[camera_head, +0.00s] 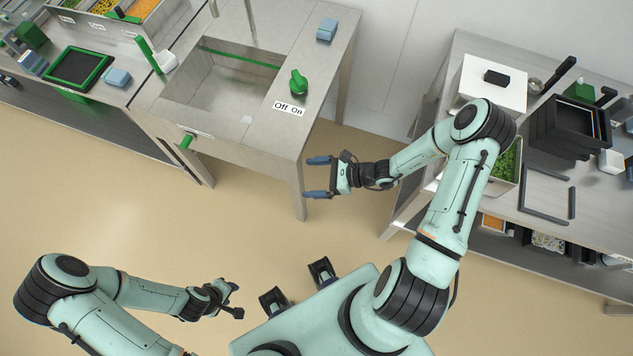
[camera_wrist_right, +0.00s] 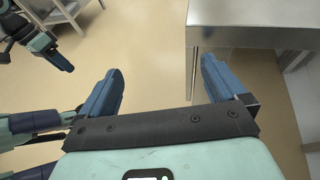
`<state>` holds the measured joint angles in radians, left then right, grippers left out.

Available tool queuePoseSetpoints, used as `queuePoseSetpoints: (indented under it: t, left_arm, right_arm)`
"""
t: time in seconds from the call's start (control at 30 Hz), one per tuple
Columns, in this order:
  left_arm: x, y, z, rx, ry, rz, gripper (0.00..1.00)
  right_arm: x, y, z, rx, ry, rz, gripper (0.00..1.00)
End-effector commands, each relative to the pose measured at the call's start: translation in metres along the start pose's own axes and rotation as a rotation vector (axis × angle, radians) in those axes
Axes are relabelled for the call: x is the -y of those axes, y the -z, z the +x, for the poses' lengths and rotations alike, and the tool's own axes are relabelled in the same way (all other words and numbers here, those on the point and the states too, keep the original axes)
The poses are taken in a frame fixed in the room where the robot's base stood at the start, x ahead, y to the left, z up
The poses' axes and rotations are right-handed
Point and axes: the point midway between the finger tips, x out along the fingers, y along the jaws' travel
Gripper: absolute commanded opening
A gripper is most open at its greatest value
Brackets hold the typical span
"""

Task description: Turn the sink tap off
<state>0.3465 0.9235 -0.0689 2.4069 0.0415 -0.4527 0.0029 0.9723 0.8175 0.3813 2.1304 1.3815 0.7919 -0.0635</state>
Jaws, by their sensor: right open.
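The sink (camera_head: 215,85) is a steel basin set in a counter at the upper middle of the head view. Its silver spout (camera_head: 251,18) comes in from the top edge. A green tap knob (camera_head: 298,84) stands on the counter right of the basin, above a label (camera_head: 289,108) reading "Off On". I cannot tell which word the knob points to. My right gripper (camera_head: 319,177) is open and empty, beyond the counter's front right corner and apart from the knob. In the right wrist view its blue fingers (camera_wrist_right: 160,85) are spread. My left gripper (camera_head: 233,299) is low at left, far from the sink.
A blue block (camera_head: 326,29) lies on the counter behind the knob. A green handle (camera_head: 187,141) sticks out from the sink's front. A side table (camera_head: 551,203) with black trays stands at the right. The floor between is clear.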

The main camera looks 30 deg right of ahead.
Motion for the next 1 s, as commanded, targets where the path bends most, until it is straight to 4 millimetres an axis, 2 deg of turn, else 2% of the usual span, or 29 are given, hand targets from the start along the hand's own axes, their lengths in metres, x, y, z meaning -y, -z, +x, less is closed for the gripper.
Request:
queuePoseSetpoints:
  t: [0.1, 0.3, 0.9, 1.0]
  left_arm:
    - [-0.001, 0.001, -0.001, -0.001, 0.000, 0.000, 0.43]
    - [-0.001, 0.001, -0.002, -0.001, 0.000, 0.000, 0.43]
    - [-0.001, 0.001, -0.002, -0.001, 0.000, 0.000, 0.43]
    - [-0.002, -0.001, -0.002, 0.004, -0.003, 0.003, 0.43]
  right_arm:
    - [-0.011, 0.003, 0.004, -0.022, -0.041, -0.016, 0.98]
    - [-0.019, 0.006, 0.006, -0.043, -0.071, -0.029, 0.98]
    - [-0.020, 0.007, 0.006, -0.045, -0.075, -0.031, 0.98]
    - [-0.033, 0.012, 0.010, -0.070, -0.121, -0.049, 0.98]
